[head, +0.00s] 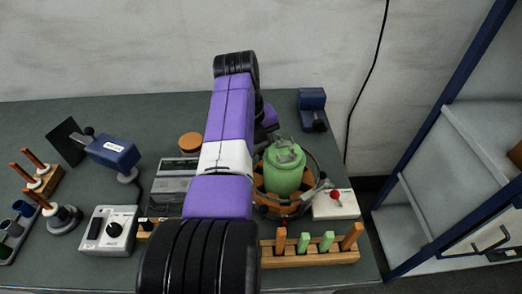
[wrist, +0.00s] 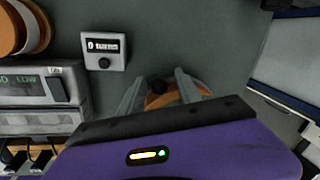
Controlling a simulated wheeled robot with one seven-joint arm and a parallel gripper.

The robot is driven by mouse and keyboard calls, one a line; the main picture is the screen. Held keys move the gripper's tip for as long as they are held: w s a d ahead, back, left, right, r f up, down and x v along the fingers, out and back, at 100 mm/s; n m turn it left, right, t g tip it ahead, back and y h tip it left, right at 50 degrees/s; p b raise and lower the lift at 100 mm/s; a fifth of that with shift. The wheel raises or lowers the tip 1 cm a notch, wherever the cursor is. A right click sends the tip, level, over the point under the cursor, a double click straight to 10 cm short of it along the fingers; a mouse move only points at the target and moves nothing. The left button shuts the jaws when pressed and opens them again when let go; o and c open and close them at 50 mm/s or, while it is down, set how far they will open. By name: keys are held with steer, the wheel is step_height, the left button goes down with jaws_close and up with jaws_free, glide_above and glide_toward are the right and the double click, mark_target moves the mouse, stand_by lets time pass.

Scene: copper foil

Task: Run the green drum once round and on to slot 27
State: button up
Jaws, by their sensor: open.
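The green drum (head: 283,178) stands upright inside an orange-brown round base (head: 268,205) with a dark metal ring around it, right of my arm in the head view. Grey parts show at its top; I cannot tell whether they touch it. In the wrist view my gripper (wrist: 159,78) is open, with its two grey fingers apart. The green drum is not visible in the wrist view. No slot number is readable.
A white block with a red knob (head: 335,196) stands right of the drum. A wooden rack (head: 310,257) with green and orange pegs lies in front. A small readout box (wrist: 104,48) and a grey display unit (wrist: 35,88) show in the wrist view. A blue-framed shelf (head: 442,125) stands right.

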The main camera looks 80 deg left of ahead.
steer(key=shift+r, duration=0.1)
step_height(320, 180, up, 8)
steer(key=s, duration=0.1)
steer(key=shift+s+f, duration=0.25)
steer(key=shift+d, duration=0.1)
stand_by(0.4)
